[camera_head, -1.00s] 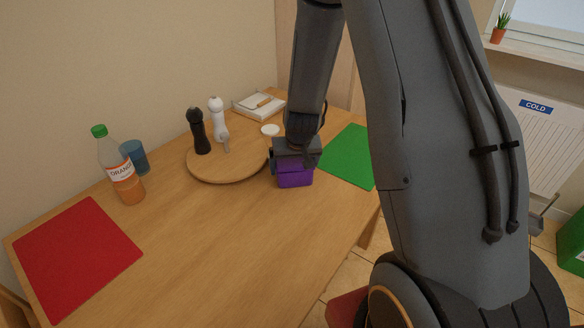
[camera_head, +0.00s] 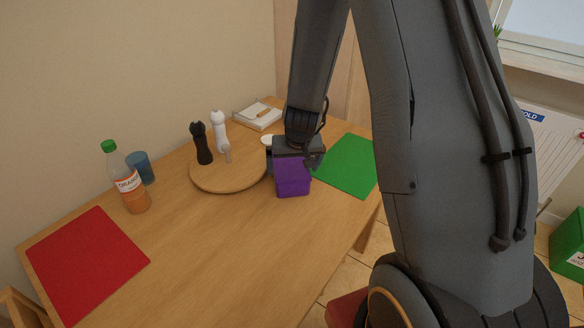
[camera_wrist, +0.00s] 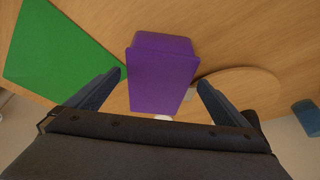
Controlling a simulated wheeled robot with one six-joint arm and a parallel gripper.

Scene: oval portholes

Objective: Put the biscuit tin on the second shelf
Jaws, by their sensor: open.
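The biscuit tin, which I take to be the purple box (camera_head: 293,178), stands on the wooden table beside the round board. It also shows in the wrist view (camera_wrist: 160,72), upper middle. My gripper (camera_head: 292,160) is at the tin. In the wrist view my gripper (camera_wrist: 162,82) is open, with one finger on each side of the tin's near part. A small gap shows on the right side; the left finger looks close to the tin. No shelf is in view.
A round wooden board (camera_head: 222,178) carries a black mill (camera_head: 201,144) and a white mill (camera_head: 219,131). A green mat (camera_head: 347,165) lies right of the tin. A juice bottle (camera_head: 127,182), blue glass (camera_head: 142,168) and red mat (camera_head: 88,262) are left. The table's front is clear.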

